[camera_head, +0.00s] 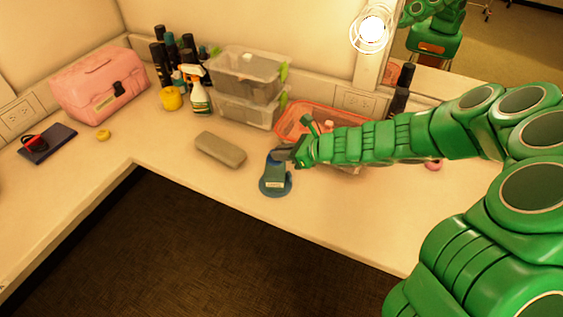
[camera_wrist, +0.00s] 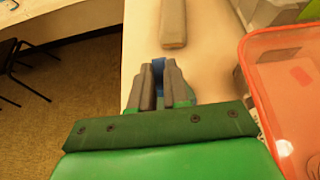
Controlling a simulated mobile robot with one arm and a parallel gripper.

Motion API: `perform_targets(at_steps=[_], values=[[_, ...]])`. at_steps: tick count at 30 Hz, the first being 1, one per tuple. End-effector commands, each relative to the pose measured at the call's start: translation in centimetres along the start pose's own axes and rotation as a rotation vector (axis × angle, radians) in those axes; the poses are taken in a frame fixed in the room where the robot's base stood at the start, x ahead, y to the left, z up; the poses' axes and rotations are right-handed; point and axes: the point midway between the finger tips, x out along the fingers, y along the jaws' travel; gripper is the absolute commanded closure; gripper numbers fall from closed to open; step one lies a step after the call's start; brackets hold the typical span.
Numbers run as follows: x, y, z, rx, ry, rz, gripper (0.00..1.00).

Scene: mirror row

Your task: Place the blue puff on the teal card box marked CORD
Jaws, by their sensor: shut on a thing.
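My gripper (camera_head: 279,155) is shut on the blue puff (camera_head: 271,161), which shows only as a small patch at the fingertips. In the wrist view my gripper (camera_wrist: 166,84) has the blue puff (camera_wrist: 158,68) between its grey fingers, mostly hidden. The label is too small to read. I cannot tell whether puff and box touch.
A grey-brown oblong case (camera_head: 220,150) lies left of the box. A red-rimmed clear bin (camera_head: 291,122) is behind my gripper, partly hidden by my arm. Stacked clear bins (camera_head: 247,77), a spray bottle (camera_head: 197,96) and a pink case (camera_head: 96,88) stand farther back. The front edge is close.

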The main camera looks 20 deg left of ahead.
Motion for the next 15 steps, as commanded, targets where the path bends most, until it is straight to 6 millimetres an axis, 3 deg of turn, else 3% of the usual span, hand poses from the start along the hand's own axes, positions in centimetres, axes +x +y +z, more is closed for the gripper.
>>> perform_targets(at_steps=[15], values=[[1.8, 0.1, -3.3, 0.001, -0.002, 0.001, 1.0]])
